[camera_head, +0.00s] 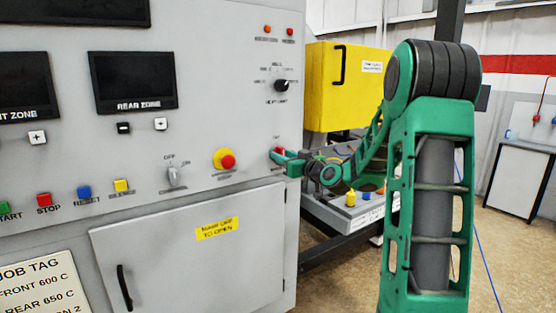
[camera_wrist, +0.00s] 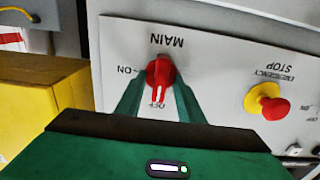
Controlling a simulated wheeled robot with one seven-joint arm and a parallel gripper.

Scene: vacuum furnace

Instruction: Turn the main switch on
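The red main switch (camera_wrist: 160,73) is on a light panel under the word MAIN, which appears upside down in the wrist view. Its handle with a white mark points to OFF, at the bottom of that picture; ON is to the left. My gripper (camera_wrist: 160,86) has its two green fingers apart, one on each side of the switch. Whether they touch the knob is not clear. In the head view my gripper (camera_head: 281,158) is at the right edge of the grey cabinet, with a bit of the red switch (camera_head: 279,150) showing beside it.
A red and yellow emergency stop (camera_wrist: 268,103) is right of the switch in the wrist view. The cabinet front (camera_head: 225,115) carries displays, knobs and coloured buttons. A yellow box (camera_head: 335,100) stands behind my arm. Open floor (camera_head: 515,240) lies to the right.

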